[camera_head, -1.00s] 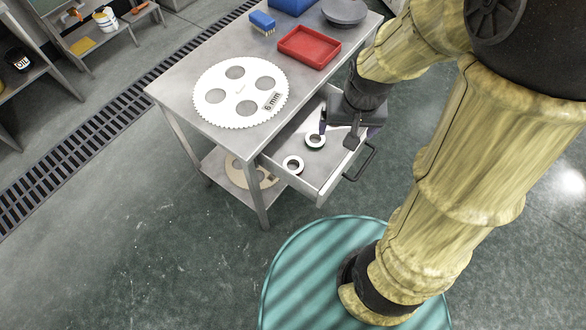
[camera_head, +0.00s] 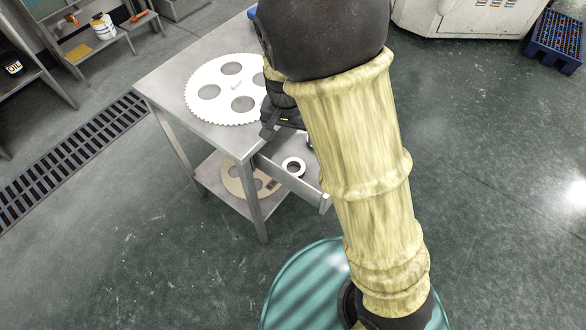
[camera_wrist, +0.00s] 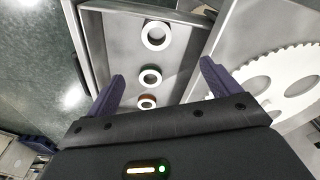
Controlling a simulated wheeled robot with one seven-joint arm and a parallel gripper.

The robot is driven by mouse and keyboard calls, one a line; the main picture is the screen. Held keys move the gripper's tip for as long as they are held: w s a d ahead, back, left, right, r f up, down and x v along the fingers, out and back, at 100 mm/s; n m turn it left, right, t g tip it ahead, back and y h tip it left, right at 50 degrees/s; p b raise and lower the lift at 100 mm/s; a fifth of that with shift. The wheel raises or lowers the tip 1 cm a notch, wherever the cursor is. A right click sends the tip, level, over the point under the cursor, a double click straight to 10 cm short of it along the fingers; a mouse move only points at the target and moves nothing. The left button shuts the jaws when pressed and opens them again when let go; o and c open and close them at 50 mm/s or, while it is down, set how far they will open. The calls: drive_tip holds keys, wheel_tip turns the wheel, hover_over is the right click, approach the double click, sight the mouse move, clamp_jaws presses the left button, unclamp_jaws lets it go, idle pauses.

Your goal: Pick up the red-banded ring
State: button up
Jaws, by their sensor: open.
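In the wrist view three rings lie in the open drawer (camera_wrist: 189,22). The red-banded ring (camera_wrist: 147,103) is the lowest in the picture, close to my gripper's body, with a reddish edge showing. A ring with a dark greenish band (camera_wrist: 150,86) lies just above it, and a plain-looking pale ring (camera_wrist: 155,47) lies farther up. My gripper (camera_wrist: 161,70) is open and empty, its two fingers spread either side of the rings, apart from them. In the head view a pale ring (camera_head: 293,175) shows in the drawer; my arm hides most of the rest.
A large white toothed disc (camera_head: 222,113) lies on the metal table (camera_head: 160,88) beside the drawer. A tan disc (camera_head: 233,183) lies on the lower shelf. A floor grating (camera_head: 75,155) runs at left. Open floor lies in front and to the right.

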drive_tip(key=b, duration=0.3)
hover_over(294, 170)
drive_tip(key=f, duration=0.8)
drive_tip(key=a+f, duration=0.1)
drive_tip(key=f, duration=0.3)
drive_tip(key=shift+s, duration=0.35)
drive_tip(key=shift+d+f, duration=0.1)
drive_tip(key=f, duration=0.3)
drive_tip(key=f+b, duration=0.1)
drive_tip(key=f, duration=0.1)
drive_tip(key=shift+w+d, duration=0.1)
drive_tip(key=shift+d, duration=0.2)
drive_tip(key=c, duration=1.5)
drive_tip(key=shift+r, duration=0.15)
drive_tip(key=shift+c, duration=0.2)
wheel_tip(294, 170, up, 10)
drive_tip(key=p, duration=0.2)
